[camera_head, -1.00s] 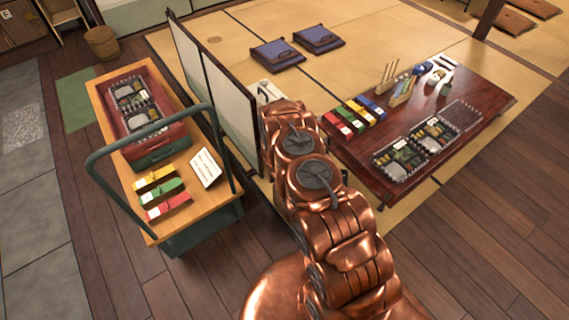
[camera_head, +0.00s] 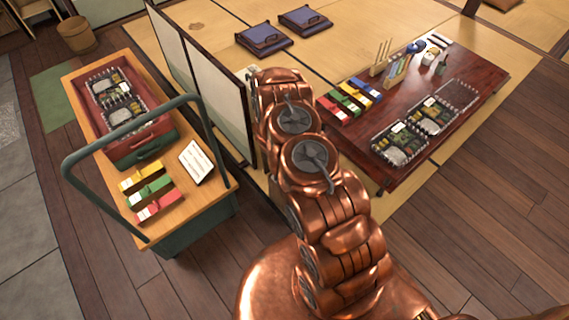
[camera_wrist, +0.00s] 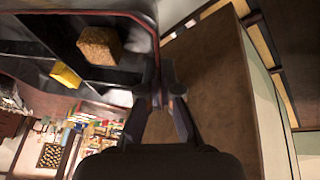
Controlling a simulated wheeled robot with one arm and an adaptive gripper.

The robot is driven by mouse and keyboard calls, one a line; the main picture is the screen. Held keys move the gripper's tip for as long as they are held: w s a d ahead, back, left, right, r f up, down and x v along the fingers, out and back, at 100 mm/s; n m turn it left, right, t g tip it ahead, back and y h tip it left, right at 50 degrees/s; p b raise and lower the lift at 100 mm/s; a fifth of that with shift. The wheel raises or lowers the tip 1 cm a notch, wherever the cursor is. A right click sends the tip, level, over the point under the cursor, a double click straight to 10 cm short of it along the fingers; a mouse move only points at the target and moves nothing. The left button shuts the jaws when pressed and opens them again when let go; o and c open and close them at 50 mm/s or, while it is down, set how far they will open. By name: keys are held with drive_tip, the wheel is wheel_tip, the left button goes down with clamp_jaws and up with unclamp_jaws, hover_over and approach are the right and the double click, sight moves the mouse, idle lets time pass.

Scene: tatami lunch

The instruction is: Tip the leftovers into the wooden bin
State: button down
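In the wrist view, my gripper (camera_wrist: 162,92) has its fingers close together at the rim of a dark lunch box (camera_wrist: 100,75), and appears shut on it. The box fills the upper left. A brown cube of food (camera_wrist: 100,45) and a yellow piece (camera_wrist: 66,75) are in it. In the head view, my copper arm hides the gripper and this box. A round wooden bin (camera_head: 77,35) stands on the floor at the far upper left, beyond the cart.
A cart (camera_head: 225,187) with a green handle carries a red crate (camera_head: 152,142) of lunch boxes and coloured bundles. A folding screen (camera_head: 215,85) stands between the cart and the low table (camera_head: 385,178). The table bears lunch boxes. Wooden floor is clear at lower right.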

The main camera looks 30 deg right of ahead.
drive_tip(key=shift+s+r+y+b, duration=0.1)
drive_tip(key=shift+y+b, duration=0.3)
drive_tip(key=shift+b, duration=2)
drive_tip(key=shift+s+d+t+b, duration=0.15)
drive_tip(key=shift+t+b, duration=0.15)
drive_tip(key=shift+b, duration=0.5)
drive_tip(key=shift+r+b, duration=0.15)
drive_tip(key=shift+b, duration=0.25)
drive_tip(key=shift+d+r+y+b, duration=0.15)
drive_tip(key=shift+y+b, duration=0.15)
drive_tip(key=shift+b, duration=0.9)
